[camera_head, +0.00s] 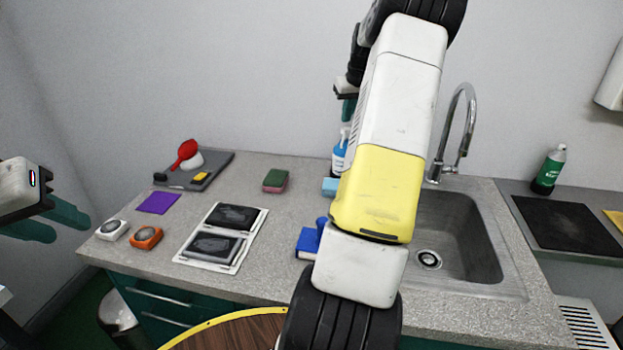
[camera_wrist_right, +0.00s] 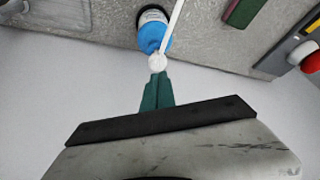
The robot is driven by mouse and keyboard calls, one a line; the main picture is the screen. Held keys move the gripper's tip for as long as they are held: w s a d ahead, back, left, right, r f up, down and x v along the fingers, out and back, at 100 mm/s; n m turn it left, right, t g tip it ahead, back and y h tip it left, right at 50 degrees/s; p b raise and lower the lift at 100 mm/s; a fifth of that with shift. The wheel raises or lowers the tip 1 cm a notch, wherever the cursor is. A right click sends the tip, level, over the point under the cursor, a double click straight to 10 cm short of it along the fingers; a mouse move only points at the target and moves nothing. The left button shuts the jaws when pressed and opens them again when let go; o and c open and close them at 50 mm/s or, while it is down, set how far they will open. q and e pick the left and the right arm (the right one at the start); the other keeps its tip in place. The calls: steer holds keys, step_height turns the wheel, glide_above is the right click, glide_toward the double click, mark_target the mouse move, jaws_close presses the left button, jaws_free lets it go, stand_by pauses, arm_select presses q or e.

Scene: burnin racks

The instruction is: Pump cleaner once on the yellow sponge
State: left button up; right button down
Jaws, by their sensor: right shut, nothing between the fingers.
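The blue-and-white pump bottle (camera_head: 339,157) stands upright at the back of the counter, left of the sink, partly hidden by my right arm. Its white pump head (camera_wrist_right: 157,62) and long spout show in the right wrist view. My right gripper (camera_head: 348,108) is above the bottle, pointing down, with its teal fingers (camera_wrist_right: 157,91) shut and empty. The fingertips are at the pump head; I cannot tell whether they touch. My left gripper (camera_head: 72,230) is open and empty at the far left.
A green-and-red sponge (camera_head: 275,181) and a light-blue block (camera_head: 330,186) lie near the bottle. The dark tray (camera_head: 222,162) holds a red-handled item. The sink (camera_head: 470,250) and faucet (camera_head: 462,130) are right of my arm. A green bottle (camera_head: 550,168) stands farther right.

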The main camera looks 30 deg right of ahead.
step_height(320, 180, up, 6)
steer(key=shift+f, duration=0.25)
stand_by(0.5)
steer(key=s+a+r+n, duration=0.1)
steer(key=s+a+r, duration=0.2)
steer(key=a, duration=0.5)
steer(key=s+a+r, duration=0.2)
steer(key=s+a, duration=0.1)
steer(key=a, duration=0.5)
steer(key=s+a+r+n, duration=0.1)
steer(key=s+a+r, duration=0.2)
steer(key=a, duration=0.5)
steer(key=s+a+f+y, duration=0.1)
steer(key=s+a+f, duration=0.2)
steer(key=s+a, duration=0.4)
steer(key=s+a+f+t+y, duration=0.1)
steer(key=s+a+f+y, duration=0.1)
steer(key=s+a, duration=0.5)
steer(key=s+f, duration=0.1)
steer(key=s, duration=0.5)
steer(key=shift+s+a+f+n+t, duration=0.25)
steer(key=shift+a+f+n+t, duration=0.05)
steer(key=shift+f, duration=0.1)
